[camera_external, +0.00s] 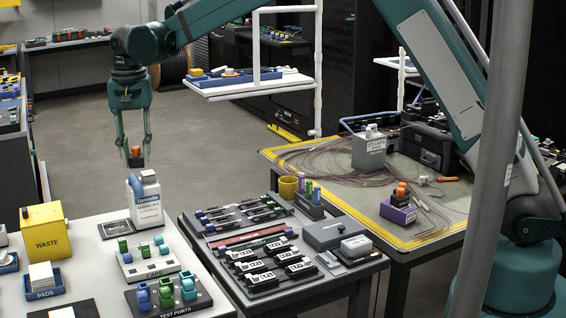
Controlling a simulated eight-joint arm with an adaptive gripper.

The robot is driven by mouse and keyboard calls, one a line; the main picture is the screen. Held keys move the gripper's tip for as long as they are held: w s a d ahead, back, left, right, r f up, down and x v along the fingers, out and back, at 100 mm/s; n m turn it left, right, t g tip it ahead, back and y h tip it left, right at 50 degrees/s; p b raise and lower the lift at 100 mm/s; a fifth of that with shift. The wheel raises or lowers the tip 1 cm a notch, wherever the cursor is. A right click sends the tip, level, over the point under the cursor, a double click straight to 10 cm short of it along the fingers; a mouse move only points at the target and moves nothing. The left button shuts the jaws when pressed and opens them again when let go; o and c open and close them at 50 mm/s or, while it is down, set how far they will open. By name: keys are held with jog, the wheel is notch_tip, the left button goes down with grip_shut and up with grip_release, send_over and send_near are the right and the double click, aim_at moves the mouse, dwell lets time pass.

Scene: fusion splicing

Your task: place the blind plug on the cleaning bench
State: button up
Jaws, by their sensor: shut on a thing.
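My gripper (135,157) hangs fingers down at the upper left. It is shut on a small dark piece with an orange top, which I take to be the blind plug (136,151). The plug is held in the air between the fingertips, and they partly cover it. The cleaning bench (88,238) is the white-topped table at the lower left. In the picture the gripper appears above its far edge, behind the white bottle (147,200). The exact height and distance cannot be told.
The bench carries a yellow waste box (44,231), a pads tray (43,281), a rack of green and blue pieces (148,262) and a test ports block (168,297). A dark table with tool trays (262,215) stands to the right. Bare bench top shows mid-left.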

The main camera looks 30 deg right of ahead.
jog(key=s+a+n, duration=0.2)
jog(key=s+a, duration=0.5)
jog(key=a, duration=0.4)
jog(key=s+a+n, duration=0.2)
jog(key=s+a, duration=0.5)
jog(key=a, duration=0.3)
send_over(83, 278)
notch_tip(83, 278, down, 10)
jog(key=shift+f, duration=0.65)
jog(key=shift+f, duration=0.15)
jog(key=shift+f, duration=3)
jog(key=shift+f+b, duration=0.45)
jog(key=shift+f, duration=1.4)
jog(key=shift+f, duration=0.2)
jog(key=o, duration=0.9)
